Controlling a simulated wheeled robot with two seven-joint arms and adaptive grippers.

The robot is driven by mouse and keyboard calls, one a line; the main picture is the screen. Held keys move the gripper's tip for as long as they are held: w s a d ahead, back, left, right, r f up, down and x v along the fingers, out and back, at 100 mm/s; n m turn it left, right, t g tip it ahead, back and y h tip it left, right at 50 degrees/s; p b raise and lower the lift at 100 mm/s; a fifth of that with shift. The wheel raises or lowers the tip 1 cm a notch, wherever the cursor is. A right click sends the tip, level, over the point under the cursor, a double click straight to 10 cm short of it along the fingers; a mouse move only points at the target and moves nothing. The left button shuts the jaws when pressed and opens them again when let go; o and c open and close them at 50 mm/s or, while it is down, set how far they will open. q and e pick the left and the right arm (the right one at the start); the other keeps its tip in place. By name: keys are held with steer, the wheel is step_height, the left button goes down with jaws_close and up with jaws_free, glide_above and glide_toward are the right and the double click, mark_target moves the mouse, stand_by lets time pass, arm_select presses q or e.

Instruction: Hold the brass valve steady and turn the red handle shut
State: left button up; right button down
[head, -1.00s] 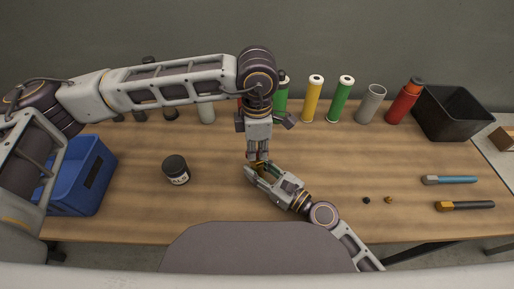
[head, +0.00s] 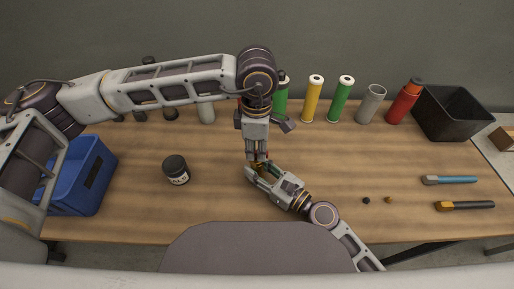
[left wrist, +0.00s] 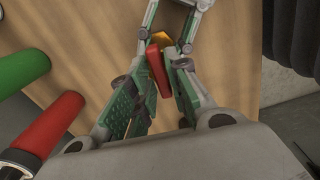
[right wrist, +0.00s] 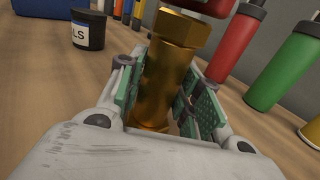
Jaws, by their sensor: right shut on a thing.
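The brass valve (right wrist: 163,82) stands between the finger pads of my right gripper (right wrist: 158,100), which is shut on its body. In the head view my right gripper (head: 258,172) is low over the table's middle, hiding most of the valve. The red handle (right wrist: 205,6) shows at the top edge of the right wrist view, above the brass. In the left wrist view the red handle (left wrist: 157,68) lies between the fingers of my left gripper (left wrist: 158,78), which look apart around it. In the head view my left gripper (head: 257,153) points down from above, just beyond the right one.
A black-lidded jar (head: 176,169) and a blue bin (head: 84,178) are to the left. Several cylinders, including a yellow one (head: 312,100), line the back. A black bin (head: 452,112) and two brushes (head: 464,206) are at right. The table's middle right is mostly clear.

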arm_select(q)
steer(key=shift+o, duration=1)
steer(key=shift+r, duration=0.1)
step_height(320, 180, up, 12)
stand_by(0.4)
arm_select(e)
steer(key=c, duration=0.9)
jaws_free()
steer(key=shift+s+d, duration=0.15)
steer(key=shift+s, duration=0.05)
steer(key=shift+v, duration=5.8)
